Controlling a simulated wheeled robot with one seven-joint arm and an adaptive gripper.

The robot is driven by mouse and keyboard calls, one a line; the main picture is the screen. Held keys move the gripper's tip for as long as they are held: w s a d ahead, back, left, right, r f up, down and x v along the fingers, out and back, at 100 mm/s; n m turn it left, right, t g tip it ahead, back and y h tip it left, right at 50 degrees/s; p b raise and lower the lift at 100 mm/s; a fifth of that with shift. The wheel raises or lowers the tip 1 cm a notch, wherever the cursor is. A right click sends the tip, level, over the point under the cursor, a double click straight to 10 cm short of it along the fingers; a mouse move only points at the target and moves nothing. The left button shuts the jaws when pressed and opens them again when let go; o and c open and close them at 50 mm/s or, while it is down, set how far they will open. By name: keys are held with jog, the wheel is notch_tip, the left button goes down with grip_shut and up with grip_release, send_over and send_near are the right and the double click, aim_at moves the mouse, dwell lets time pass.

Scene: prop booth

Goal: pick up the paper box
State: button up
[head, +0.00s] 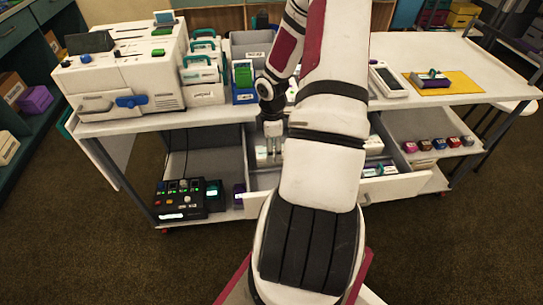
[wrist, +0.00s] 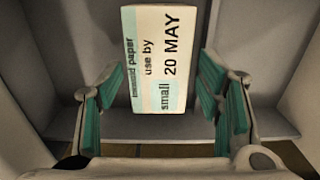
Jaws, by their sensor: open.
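The paper box (wrist: 158,58) is white and pale blue with printed text, including "paper", "use by", "small" and "20 MAY". In the wrist view it lies between the two teal-padded fingers of my gripper (wrist: 165,92), with a gap on each side. My gripper is open. In the head view my gripper (head: 272,137) points down into the open drawer (head: 378,189) under the counter. My arm hides much of the drawer there, and I cannot clearly pick out the box in that view.
Grey drawer walls (wrist: 285,55) stand close around the box. The counter (head: 340,110) above carries a white machine (head: 125,75), card bins (head: 203,85) and a yellow mat (head: 462,84). A black button box (head: 180,200) sits on the lower shelf, left of the drawer.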

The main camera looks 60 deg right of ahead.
notch_tip(320, 180, down, 3)
jog(key=shift+d+f, duration=0.1)
jog(key=shift+f, duration=0.1)
jog(key=c, duration=0.5)
notch_tip(320, 180, up, 10)
jog(key=shift+r+p, duration=0.1)
jog(key=shift+p, duration=0.75)
